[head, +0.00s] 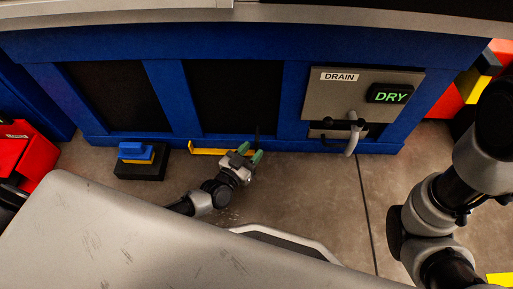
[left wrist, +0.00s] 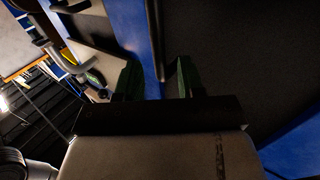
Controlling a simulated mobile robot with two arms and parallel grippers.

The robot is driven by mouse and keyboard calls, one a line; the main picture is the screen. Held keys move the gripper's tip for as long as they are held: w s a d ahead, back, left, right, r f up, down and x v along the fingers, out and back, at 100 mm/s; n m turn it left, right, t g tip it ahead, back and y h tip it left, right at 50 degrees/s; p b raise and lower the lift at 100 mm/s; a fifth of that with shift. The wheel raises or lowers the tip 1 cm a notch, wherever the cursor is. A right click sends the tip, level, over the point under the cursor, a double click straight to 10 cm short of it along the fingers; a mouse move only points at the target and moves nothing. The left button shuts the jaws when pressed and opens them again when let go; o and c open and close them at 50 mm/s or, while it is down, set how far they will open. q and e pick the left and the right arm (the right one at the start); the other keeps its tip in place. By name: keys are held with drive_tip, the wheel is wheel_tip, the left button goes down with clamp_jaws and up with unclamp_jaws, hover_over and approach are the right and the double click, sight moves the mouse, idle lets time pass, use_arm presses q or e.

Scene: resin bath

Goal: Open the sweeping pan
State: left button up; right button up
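A low yellow edge (head: 208,151) lies on the floor against the blue cabinet; it may be the sweeping pan, but I cannot tell for sure. A thin dark upright rod (head: 257,138) stands at its right end. My left gripper (head: 249,156) is low at the cabinet foot, right by that yellow edge and rod. In the left wrist view its green fingers (left wrist: 157,80) are apart, and the dark rod (left wrist: 156,40) shows beyond the gap between them. I cannot tell whether they touch it. My right arm is at the right, with its gripper out of sight.
A red box (head: 38,160) is far left. Floor at right centre is clear.

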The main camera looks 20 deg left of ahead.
sight(256, 147)
use_arm(q)
drive_tip(key=shift+b+x, duration=0.5)
drive_tip(key=shift+x, duration=1.15)
drive_tip(key=shift+c, duration=0.2)
clamp_jaws()
